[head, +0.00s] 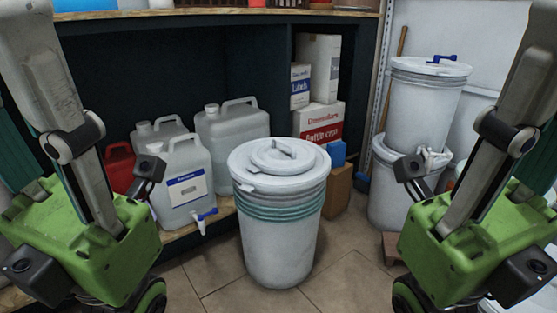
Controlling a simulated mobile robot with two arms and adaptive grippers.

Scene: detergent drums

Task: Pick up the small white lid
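A small white round lid (283,156) with a raised bar handle lies flat on top of the larger white lid (252,182) of a white drum (279,245) in the middle of the head view. The drum stands upright on the floor and has greenish ridged bands below its rim. Parts of my two arms show at the left and right sides, well apart from the drum. I cannot make out the fingers of either gripper. Nothing touches the small lid.
White jugs (185,185) and a red can (119,167) stand on a low shelf at left. Boxes (318,121) are stacked behind the drum. Two stacked white drums (425,108) stand at right. Tiled floor (345,280) is clear around the front drum.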

